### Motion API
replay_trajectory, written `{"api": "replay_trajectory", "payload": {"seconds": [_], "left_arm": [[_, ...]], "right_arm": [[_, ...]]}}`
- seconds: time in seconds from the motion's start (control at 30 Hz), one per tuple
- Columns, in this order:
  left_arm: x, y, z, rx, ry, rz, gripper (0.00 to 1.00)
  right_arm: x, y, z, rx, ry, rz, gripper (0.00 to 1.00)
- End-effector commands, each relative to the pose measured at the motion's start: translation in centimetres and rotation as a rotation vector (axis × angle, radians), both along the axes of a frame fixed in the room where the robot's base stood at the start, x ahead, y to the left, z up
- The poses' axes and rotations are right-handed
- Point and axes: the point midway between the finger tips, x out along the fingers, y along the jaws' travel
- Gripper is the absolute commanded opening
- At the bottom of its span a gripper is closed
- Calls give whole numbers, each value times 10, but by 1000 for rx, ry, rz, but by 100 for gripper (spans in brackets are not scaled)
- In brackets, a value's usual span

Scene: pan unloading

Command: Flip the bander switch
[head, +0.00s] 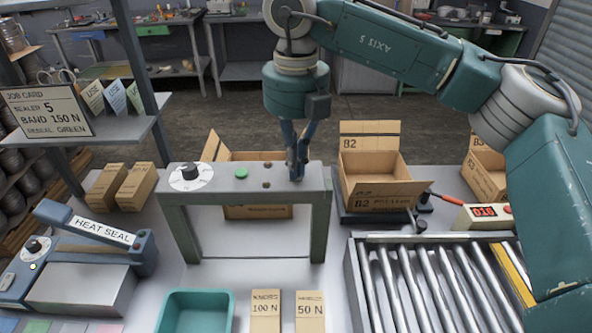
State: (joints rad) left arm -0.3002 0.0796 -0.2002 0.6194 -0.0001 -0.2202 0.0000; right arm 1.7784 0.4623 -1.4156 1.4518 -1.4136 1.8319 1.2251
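The bander (246,200) is a grey arch on the bench, with a white dial (188,176), a green button (241,173) and small brown knobs (267,167) on its top bar. My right gripper (297,173) points down at the right end of this bar, its fingers drawn together. The fingertips overlap the bar in the picture; I cannot tell whether they touch it. No switch lever shows clearly, and the fingers cover part of the bar there. My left gripper is not in view.
An open box (372,170) marked B2 stands right of the bander, and another open box (255,211) is behind the arch. The roller conveyor (372,290) is at front right. A heat sealer (80,260) and job card (47,112) are at left; a teal tray (196,294) is in front.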

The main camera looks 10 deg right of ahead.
Motion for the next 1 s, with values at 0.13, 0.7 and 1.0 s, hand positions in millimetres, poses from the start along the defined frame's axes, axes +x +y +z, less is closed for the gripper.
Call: {"api": "replay_trajectory", "payload": {"seconds": [0.13,0.7,1.0], "left_arm": [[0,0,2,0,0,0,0],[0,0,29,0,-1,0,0],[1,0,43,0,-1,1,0]], "right_arm": [[-1,0,-1,-4,8,0,0],[-1,0,45,-2,5,1,0],[-1,0,67,-1,5,1,0]]}}
